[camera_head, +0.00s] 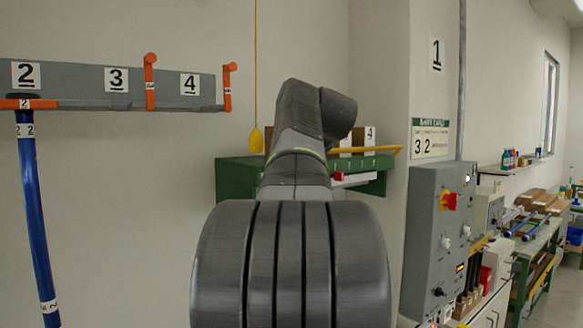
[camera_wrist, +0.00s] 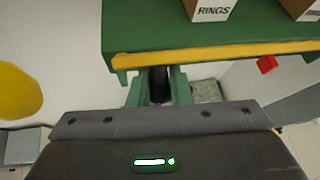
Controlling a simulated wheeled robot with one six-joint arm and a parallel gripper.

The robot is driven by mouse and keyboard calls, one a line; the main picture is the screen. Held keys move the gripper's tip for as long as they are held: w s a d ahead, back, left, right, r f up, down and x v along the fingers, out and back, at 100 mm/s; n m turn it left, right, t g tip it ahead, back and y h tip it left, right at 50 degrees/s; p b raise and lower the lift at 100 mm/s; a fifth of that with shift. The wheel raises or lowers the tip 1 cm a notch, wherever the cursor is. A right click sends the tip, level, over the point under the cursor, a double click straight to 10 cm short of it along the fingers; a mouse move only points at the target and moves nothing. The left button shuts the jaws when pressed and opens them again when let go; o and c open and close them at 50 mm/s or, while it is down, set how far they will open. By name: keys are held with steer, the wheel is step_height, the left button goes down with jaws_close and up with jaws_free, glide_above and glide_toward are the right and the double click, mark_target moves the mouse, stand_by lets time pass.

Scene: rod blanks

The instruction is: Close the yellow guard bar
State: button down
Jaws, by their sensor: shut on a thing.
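The yellow guard bar (camera_head: 365,150) shows in the head view above the green shelf (camera_head: 235,180), its right end reaching toward the wall corner. In the wrist view the yellow bar (camera_wrist: 220,53) runs across the front of the green shelf (camera_wrist: 250,28). My gripper (camera_wrist: 158,78) is right at the bar, its two fingers coming up to its underside around a dark part. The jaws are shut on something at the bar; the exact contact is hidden. In the head view my arm hides the gripper and much of the shelf.
Cartons (camera_wrist: 212,8) stand on the shelf behind the bar, and a small red part (camera_wrist: 267,63) sits to its right. A yellow pendant (camera_head: 256,140) hangs on a cord to the left. A grey control box (camera_head: 437,240) is on the right wall.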

steer(key=shift+w+a+r+n+g+h, duration=0.2)
steer(key=shift+r+g+h, duration=0.35)
steer(key=shift+g, duration=0.45)
steer(key=shift+w+a+r+n+g+h, duration=0.1)
steer(key=shift+w+r+g+h, duration=0.2)
steer(key=shift+g+h, duration=0.6)
steer(key=shift+s+r+g, duration=0.1)
steer(key=shift+g, duration=0.2)
steer(key=c, duration=1.6)
jaws_free()
